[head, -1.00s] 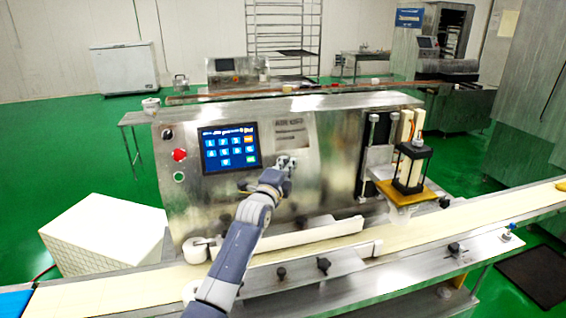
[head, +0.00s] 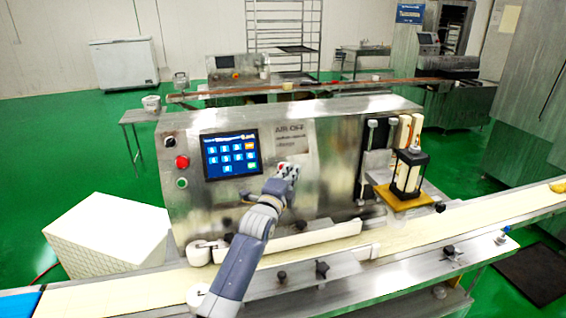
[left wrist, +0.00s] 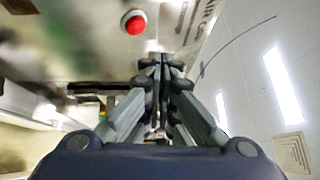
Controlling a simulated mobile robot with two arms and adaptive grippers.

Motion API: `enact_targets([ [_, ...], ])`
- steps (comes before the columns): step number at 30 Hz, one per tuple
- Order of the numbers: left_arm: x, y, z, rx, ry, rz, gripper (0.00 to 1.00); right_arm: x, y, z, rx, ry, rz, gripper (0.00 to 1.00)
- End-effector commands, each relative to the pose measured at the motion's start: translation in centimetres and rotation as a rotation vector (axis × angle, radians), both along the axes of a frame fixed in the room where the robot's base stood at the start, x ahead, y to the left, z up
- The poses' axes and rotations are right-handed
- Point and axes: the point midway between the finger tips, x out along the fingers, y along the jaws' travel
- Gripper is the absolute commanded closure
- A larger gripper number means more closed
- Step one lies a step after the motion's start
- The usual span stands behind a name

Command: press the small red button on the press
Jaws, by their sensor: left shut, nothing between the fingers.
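The press is the steel machine (head: 340,160) in the middle of the head view. A small round red button (left wrist: 134,21) on its metal face shows at the top of the left wrist view. In the head view my left gripper (head: 288,171) is in front of the panel, right of the touchscreen (head: 231,155), and largely hides that spot. Its fingers are shut and empty. In the left wrist view the fingertips (left wrist: 158,60) are below and right of the red button, apart from it in the picture. My right gripper is not in view.
A larger red knob (head: 182,162) sits left of the touchscreen, between a black knob and a green-centred one. A conveyor belt (head: 480,218) runs along the front of the press. A white box (head: 105,240) stands at left.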

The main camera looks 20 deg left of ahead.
Motion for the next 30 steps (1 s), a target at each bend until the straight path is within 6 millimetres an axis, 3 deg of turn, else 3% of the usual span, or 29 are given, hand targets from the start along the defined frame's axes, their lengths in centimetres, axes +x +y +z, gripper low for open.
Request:
enact_targets([
  [1,-0.4,-0.3,0.7,-0.002,0.002,-0.001,1.0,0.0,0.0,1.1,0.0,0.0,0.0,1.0],
  [7,-1.7,-1.1,1.2,-0.001,0.001,0.0,1.0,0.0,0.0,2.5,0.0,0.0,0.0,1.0],
  [30,-1.9,-1.3,1.1,0.0,0.0,0.0,1.0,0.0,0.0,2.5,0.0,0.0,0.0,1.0],
])
